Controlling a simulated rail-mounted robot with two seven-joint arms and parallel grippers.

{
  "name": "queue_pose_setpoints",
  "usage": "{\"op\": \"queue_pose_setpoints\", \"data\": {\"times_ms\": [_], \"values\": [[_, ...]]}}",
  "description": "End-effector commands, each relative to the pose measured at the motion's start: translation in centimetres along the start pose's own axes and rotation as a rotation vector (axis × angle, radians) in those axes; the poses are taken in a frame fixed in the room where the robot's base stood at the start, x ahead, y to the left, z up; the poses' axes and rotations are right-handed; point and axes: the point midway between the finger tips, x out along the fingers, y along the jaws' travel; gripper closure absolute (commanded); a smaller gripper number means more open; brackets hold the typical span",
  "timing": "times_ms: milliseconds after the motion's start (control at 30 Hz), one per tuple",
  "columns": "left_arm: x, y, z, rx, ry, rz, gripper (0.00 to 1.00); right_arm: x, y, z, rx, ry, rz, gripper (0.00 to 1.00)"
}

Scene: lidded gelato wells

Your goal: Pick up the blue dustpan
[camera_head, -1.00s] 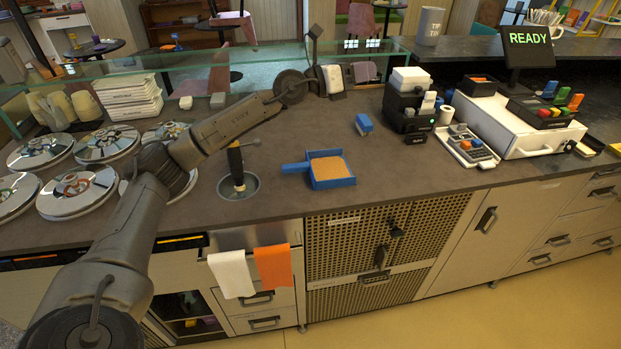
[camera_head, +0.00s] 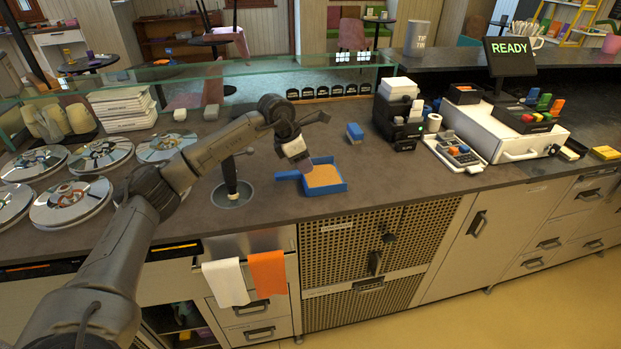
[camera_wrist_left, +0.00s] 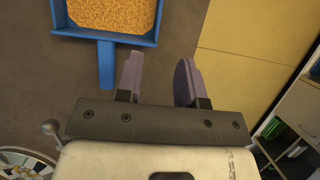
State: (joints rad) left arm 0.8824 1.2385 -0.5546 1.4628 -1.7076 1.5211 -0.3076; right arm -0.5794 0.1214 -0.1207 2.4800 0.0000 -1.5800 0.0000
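The blue dustpan (camera_head: 328,189) lies flat on the dark counter, filled with orange-brown granules. Its handle (camera_head: 287,175) points left in the head view. My left gripper (camera_head: 304,166) is above the dustpan, near where the handle meets the pan. In the left wrist view the left gripper (camera_wrist_left: 158,75) is open, with nothing between its two fingers. The dustpan handle (camera_wrist_left: 106,65) shows just left of the fingers there, outside the gap, and part of the pan is cut off by the top edge. My right gripper is not in view.
A dark upright handle stands in a round metal dish (camera_head: 232,196) left of the dustpan. A small blue block (camera_head: 355,131) and a black printer (camera_head: 398,115) stand behind and to the right. Round lidded wells (camera_head: 70,203) fill the left. The counter's front edge is close.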

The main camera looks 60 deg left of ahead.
Motion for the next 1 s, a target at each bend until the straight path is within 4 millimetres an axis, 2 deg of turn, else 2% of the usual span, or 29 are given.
{"op": "queue_pose_setpoints", "data": {"times_ms": [33,100,300,667,1000], "values": [[1.2,0.0,-0.1,-0.001,0.001,-0.002,0.65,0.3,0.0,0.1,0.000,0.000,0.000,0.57],[2.4,0.0,-0.1,-0.001,0.001,-0.001,0.65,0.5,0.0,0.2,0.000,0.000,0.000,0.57],[4.8,0.0,0.0,-0.001,-0.002,0.000,0.65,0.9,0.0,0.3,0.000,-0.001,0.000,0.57],[6.4,0.1,0.1,-0.001,-0.002,0.000,0.65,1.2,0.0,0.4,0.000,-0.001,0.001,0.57],[10.4,0.2,0.3,-0.001,-0.002,-0.001,0.65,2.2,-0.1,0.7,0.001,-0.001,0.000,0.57]]}}
